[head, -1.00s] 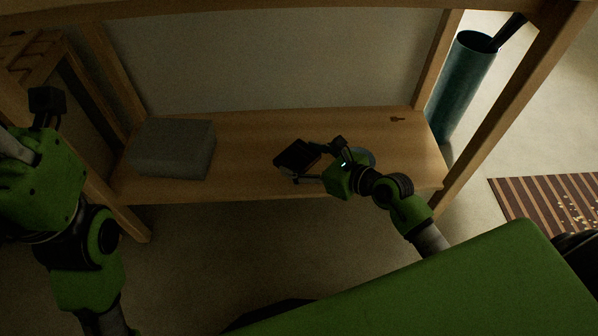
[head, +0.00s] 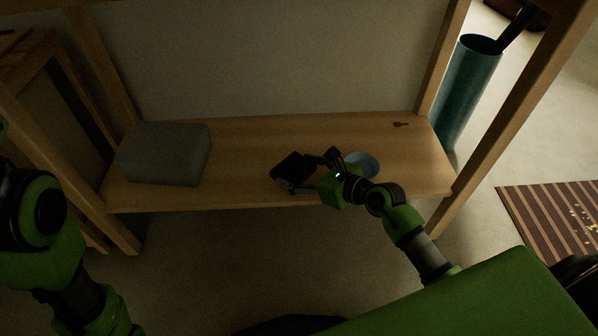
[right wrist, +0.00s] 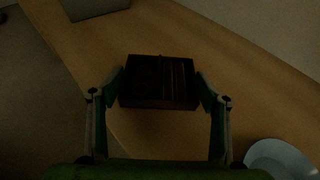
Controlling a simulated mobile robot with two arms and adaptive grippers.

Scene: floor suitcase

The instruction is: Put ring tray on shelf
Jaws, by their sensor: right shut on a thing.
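The ring tray (head: 291,166) is a small dark box-like tray. In the right wrist view the tray (right wrist: 160,82) sits between the two fingers, with thin slots or bars across its top. My right gripper (head: 307,174) is shut on it, over the front part of the wooden shelf (head: 250,145). I cannot tell whether the tray touches the shelf board. In the right wrist view the gripper (right wrist: 160,88) has a finger at each side of the tray. My left arm shows at the left edge of the head view, but its gripper is out of frame.
A grey box (head: 165,153) stands on the shelf's left part. A blue-grey bowl (head: 362,164) is just right of my right gripper; it also shows in the right wrist view (right wrist: 280,158). A small brown key-like item (head: 401,125) lies at the back right. A teal cylinder (head: 467,90) stands beside the shelf.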

